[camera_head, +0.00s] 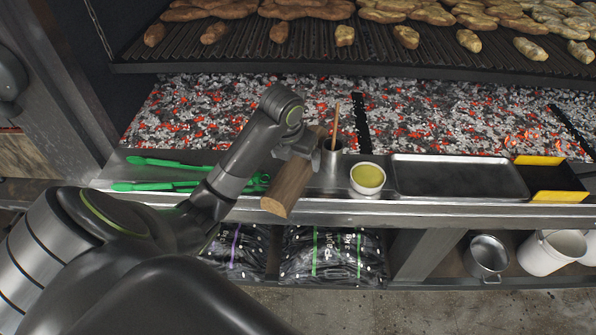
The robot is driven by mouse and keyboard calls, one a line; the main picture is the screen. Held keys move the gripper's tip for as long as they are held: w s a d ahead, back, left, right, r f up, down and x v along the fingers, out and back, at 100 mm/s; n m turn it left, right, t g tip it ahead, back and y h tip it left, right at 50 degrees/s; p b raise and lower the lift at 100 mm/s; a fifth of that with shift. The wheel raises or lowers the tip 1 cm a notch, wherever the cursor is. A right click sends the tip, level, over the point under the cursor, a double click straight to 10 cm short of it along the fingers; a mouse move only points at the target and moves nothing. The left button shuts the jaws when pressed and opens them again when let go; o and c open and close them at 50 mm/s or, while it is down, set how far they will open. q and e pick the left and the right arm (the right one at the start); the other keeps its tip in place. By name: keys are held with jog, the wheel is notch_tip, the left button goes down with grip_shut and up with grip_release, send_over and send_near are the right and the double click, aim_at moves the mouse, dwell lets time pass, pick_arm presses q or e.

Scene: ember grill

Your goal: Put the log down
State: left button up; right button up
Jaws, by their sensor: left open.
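A brown wooden log (287,188) lies tilted at the ledge in front of the embers, its near end at the ledge's front edge. My left gripper (302,150) is at the log's upper part, just left of a metal cup. Its jaws are open, but the fingers are small and partly hidden, so I cannot tell whether they touch the log. The log's far end is partly covered by the gripper. My right gripper is not in view.
The metal cup (331,160) holds a wooden stick. A bowl of yellow liquid (367,178), an empty metal tray (458,160) and a yellow-black holder (556,180) stand to the right. Green tongs (160,187) lie left. The glowing ember bed (420,117) lies behind, under the grill.

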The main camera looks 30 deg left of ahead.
aim_at(297, 160)
pick_arm(q)
jog(key=shift+p+x, duration=0.5)
jog(key=shift+x, duration=2.15)
jog(key=shift+w+r, duration=0.1)
jog(key=shift+w, duration=0.05)
jog(key=shift+f, duration=0.25)
jog(key=shift+w, duration=0.1)
jog(key=c, duration=1.8)
jog(key=shift+r, duration=0.1)
